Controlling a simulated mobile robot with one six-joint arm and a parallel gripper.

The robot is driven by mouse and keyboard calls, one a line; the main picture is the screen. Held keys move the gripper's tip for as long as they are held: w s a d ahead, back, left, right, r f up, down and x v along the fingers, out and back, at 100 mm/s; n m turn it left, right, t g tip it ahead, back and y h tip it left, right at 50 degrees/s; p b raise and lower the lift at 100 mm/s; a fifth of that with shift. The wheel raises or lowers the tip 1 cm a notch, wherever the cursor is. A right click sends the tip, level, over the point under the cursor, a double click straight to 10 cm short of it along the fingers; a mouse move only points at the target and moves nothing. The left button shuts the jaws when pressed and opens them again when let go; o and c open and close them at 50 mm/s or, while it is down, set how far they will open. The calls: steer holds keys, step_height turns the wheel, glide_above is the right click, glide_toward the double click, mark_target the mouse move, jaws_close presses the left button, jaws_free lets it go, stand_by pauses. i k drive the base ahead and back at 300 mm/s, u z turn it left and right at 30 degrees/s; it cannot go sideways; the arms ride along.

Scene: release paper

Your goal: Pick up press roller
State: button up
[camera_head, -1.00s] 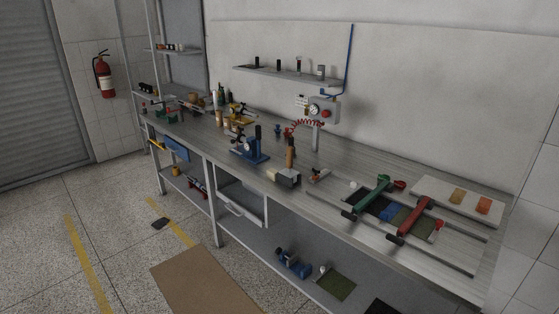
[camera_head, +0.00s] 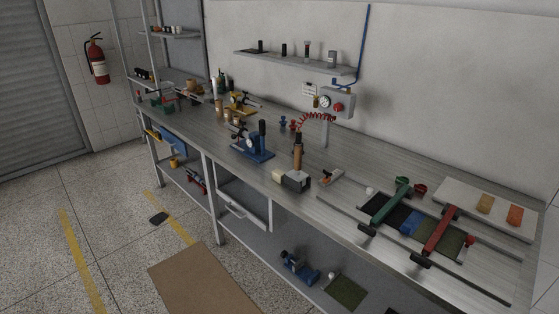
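A tool with an upright brown handle (camera_head: 298,153) and dark top stands near the front edge of the workbench, in the middle of the view. A pale and dark block (camera_head: 292,181) sits at its foot. This may be the press roller, but the picture is too small to tell for sure. A green bar (camera_head: 385,206) and a red bar (camera_head: 440,231) lie across a rail frame to its right. My gripper is not in view.
The long grey workbench (camera_head: 345,160) runs along the wall. A blue stand (camera_head: 252,150) is left of the brown handle. A wall shelf (camera_head: 290,62) and a gauge box (camera_head: 330,102) are above. Floor in front is open, with a brown mat (camera_head: 203,280).

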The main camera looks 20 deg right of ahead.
mark_target(296, 174)
steer(key=u, duration=0.5)
steer(key=i, duration=1.05)
steer(key=u, duration=0.3)
